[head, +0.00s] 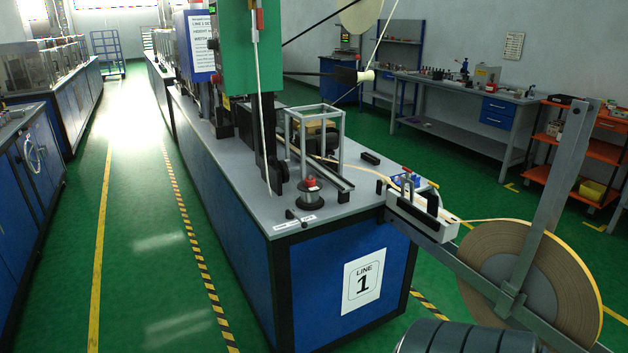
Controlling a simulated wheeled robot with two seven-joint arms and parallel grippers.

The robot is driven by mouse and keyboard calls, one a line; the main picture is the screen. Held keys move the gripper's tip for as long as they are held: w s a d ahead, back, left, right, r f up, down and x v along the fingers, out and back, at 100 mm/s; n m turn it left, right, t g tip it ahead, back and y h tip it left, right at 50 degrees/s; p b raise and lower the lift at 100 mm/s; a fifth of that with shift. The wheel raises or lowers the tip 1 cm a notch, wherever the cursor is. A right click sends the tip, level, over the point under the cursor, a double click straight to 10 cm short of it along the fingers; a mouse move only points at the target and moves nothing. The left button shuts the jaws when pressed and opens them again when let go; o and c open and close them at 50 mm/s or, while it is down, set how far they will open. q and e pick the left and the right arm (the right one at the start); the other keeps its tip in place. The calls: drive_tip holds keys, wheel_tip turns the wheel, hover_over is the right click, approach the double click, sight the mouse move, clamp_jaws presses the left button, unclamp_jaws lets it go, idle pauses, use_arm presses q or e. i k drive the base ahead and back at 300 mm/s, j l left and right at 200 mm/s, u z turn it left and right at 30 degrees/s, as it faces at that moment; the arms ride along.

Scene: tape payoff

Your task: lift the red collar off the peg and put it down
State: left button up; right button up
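A small red collar (310,181) sits at the top of a short upright peg, above a grey spool (310,197) with a dark base. The spool stands near the front of the grey worktop on the blue bench marked LINE 1. The peg itself is mostly hidden by the collar and spool. Neither of my grippers is in view.
A dark knob (290,214) and a white label strip (294,224) lie by the bench's front edge (330,226). A metal frame (314,140) stands behind the spool. A large tape reel (530,280) hangs on a bracket at right.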

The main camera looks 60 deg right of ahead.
sight(309, 183)
drive_tip(key=i+z, duration=0.25)
drive_tip(key=z, duration=0.15)
drive_tip(key=i+z, duration=0.55)
drive_tip(key=z, duration=0.25)
drive_tip(key=i+l+z, duration=0.15)
drive_tip(key=i+z, duration=0.7)
drive_tip(key=i+l+z, duration=0.1)
drive_tip(key=i, duration=0.2)
